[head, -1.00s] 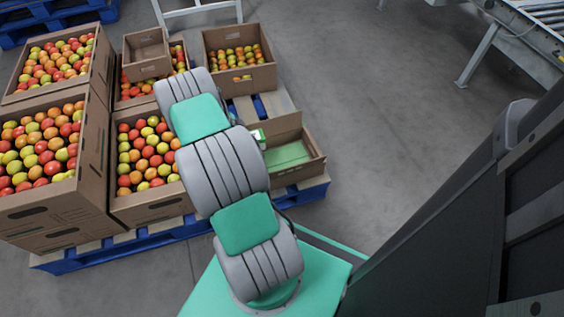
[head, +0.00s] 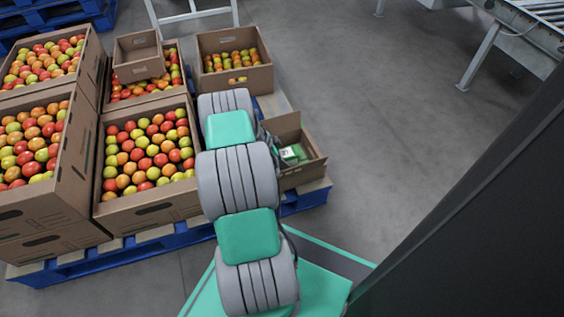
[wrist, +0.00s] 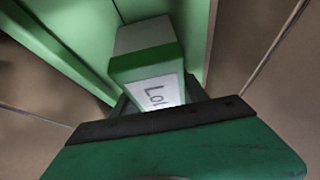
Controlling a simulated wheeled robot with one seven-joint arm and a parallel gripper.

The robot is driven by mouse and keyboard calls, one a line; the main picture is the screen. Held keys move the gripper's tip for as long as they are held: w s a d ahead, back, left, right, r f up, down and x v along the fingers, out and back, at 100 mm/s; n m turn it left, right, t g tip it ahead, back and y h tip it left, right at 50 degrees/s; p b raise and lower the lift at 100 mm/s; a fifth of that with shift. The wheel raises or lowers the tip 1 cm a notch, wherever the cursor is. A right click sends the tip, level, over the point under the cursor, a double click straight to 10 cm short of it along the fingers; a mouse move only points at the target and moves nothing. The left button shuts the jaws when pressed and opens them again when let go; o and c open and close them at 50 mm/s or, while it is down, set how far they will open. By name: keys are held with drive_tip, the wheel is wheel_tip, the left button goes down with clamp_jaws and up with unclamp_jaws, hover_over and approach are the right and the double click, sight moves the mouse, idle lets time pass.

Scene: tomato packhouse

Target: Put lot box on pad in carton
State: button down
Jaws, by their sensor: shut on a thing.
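The lot box (wrist: 148,58) is a small white and green box with a label reading "Lo..." in the wrist view. My gripper (wrist: 155,104) is shut on it; the fingers are mostly hidden behind the dark wrist edge. In the head view the lot box (head: 291,153) shows just right of my arm, inside the outline of the open carton (head: 311,172). The green pad (wrist: 78,41) lies in the carton, behind the box in the wrist view. I cannot tell whether the box touches the pad. My arm hides the carton's left part in the head view.
Cartons full of tomatoes (head: 150,208) stand left of my arm on a blue pallet (head: 150,252). A part-filled carton (head: 235,85) stands behind, with a small empty carton (head: 138,67) atop another. Grey floor on the right is clear up to a conveyor frame (head: 500,40).

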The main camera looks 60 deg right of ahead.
drive_tip(key=c, duration=0.6)
unclamp_jaws()
drive_tip(key=shift+r, duration=0.3)
drive_tip(key=p+v, duration=0.6)
drive_tip(key=v, duration=0.6)
drive_tip(key=shift+f, duration=0.1)
drive_tip(key=w+a+r+n+t, duration=0.2)
drive_tip(key=w+a+r+n, duration=0.3)
drive_tip(key=w+a+r, duration=0.35)
drive_tip(key=w+a+r+n+t, duration=0.1)
drive_tip(key=w+a+r+n, duration=0.15)
drive_tip(key=a+r, duration=0.2)
drive_tip(key=w+a+r+n+t+y, duration=0.1)
drive_tip(key=a+r+n, duration=0.2)
drive_tip(key=a, duration=0.3)
drive_tip(key=w+a+r+n+t, duration=0.1)
drive_tip(key=w+a+r+n, duration=0.15)
drive_tip(key=a, duration=0.25)
drive_tip(key=s+a+r+n+y, duration=0.1)
drive_tip(key=s+a+r+n, duration=0.1)
drive_tip(key=a, duration=0.5)
drive_tip(key=s+a+r+n+y, duration=0.1)
drive_tip(key=s+a+r+n, duration=0.1)
drive_tip(key=s+a+n, duration=0.3)
drive_tip(key=s+a+r+n+t+y, duration=0.1)
drive_tip(key=s+a+r+n, duration=0.2)
drive_tip(key=a+n, duration=0.4)
drive_tip(key=s+a, duration=0.1)
drive_tip(key=a, duration=0.1)
drive_tip(key=shift+a, duration=0.3)
